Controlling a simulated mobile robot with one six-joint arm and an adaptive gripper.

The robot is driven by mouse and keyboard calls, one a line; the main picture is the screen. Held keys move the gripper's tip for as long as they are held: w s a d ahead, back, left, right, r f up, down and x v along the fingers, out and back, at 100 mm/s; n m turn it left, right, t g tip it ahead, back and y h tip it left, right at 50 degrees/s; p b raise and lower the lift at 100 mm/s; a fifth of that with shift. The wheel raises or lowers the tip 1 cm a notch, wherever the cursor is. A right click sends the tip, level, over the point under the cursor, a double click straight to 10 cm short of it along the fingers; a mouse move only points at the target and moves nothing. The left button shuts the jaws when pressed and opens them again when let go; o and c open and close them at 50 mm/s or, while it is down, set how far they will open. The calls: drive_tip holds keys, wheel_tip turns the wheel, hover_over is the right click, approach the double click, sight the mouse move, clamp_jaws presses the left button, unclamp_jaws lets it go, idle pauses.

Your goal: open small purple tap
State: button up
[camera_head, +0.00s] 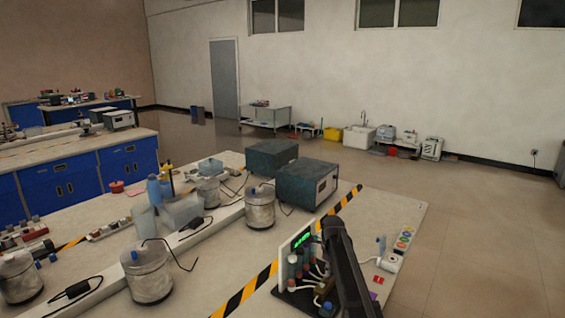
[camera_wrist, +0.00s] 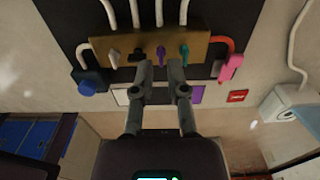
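In the wrist view, a brown manifold block (camera_wrist: 210,47) carries a row of small taps. The small purple tap (camera_wrist: 161,53) is near the middle of the row, with a black tap (camera_wrist: 138,54) to its left and a teal tap (camera_wrist: 184,54) to its right. My gripper (camera_wrist: 161,72) is open, its two fingers apart and empty. The fingertips lie just below the purple tap, one to each side of it; I cannot tell whether they touch it. In the head view, my dark arm (camera_head: 345,265) hides much of the tap assembly (camera_head: 300,262).
A larger pink tap (camera_wrist: 231,67) sits right of the block and a blue knob (camera_wrist: 87,88) left. White tubes run from the block. A red square (camera_wrist: 238,96) lies at right. Metal canisters (camera_head: 148,272) and dark boxes (camera_head: 306,184) stand on the bench.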

drive_tip(key=shift+f+b, duration=0.35)
drive_tip(key=shift+f, duration=0.05)
drive_tip(key=shift+r+p, duration=0.35)
idle(0.5)
clamp_jaws()
